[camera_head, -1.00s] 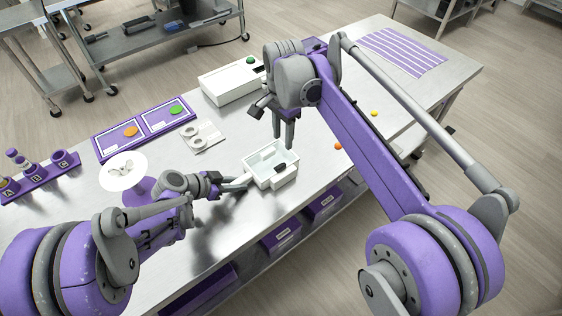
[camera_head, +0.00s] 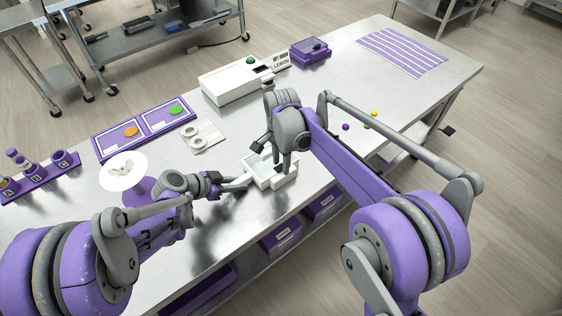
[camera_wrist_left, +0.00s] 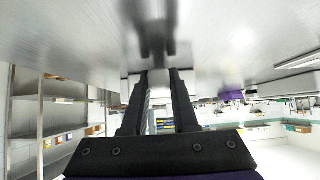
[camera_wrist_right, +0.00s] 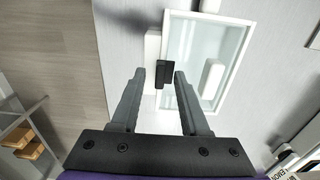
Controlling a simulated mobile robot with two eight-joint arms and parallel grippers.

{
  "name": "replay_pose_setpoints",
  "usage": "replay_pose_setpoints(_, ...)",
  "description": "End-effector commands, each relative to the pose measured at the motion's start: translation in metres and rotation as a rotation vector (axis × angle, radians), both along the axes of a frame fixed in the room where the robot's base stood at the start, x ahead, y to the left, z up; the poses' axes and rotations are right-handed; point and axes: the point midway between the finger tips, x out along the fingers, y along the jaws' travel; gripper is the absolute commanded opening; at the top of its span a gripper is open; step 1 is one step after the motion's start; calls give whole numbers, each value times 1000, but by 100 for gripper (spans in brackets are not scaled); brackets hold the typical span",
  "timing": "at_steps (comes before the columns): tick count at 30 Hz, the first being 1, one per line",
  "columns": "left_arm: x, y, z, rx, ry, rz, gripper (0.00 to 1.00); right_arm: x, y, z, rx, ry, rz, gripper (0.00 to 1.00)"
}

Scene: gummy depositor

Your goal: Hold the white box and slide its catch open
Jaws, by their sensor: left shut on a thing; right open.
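The white box (camera_head: 254,162) has a clear top and sits near the table's front edge. My left gripper (camera_head: 242,182) is shut on its left side. In the left wrist view the left gripper's fingers (camera_wrist_left: 160,76) are close together with a pale surface between them. My right gripper (camera_head: 284,170) is open and points down over the box, hiding part of it. In the right wrist view the box (camera_wrist_right: 245,40) shows its glassy panel. The small dark catch (camera_wrist_right: 163,73) lies between the tips of the open right gripper (camera_wrist_right: 161,76), nearer the right finger; contact cannot be told.
A white machine (camera_head: 222,88) with a green button stands behind, beside a purple tray (camera_head: 311,51). A white plate with rings (camera_head: 204,136) and a purple stand with a white disc (camera_head: 123,171) are to the left.

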Motion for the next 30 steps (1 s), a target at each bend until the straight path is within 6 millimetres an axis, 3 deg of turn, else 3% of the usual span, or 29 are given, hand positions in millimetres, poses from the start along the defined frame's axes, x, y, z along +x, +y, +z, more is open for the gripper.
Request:
replay_pose_setpoints(6,0,0,0,0,0,0,0,0,0,0,0,0,0,45)
replay_pose_setpoints(14,0,0,0,0,0,0,0,0,0,0,0,0,0,0)
replay_pose_setpoints(30,0,0,0,0,0,0,0,0,0,0,0,0,1,0)
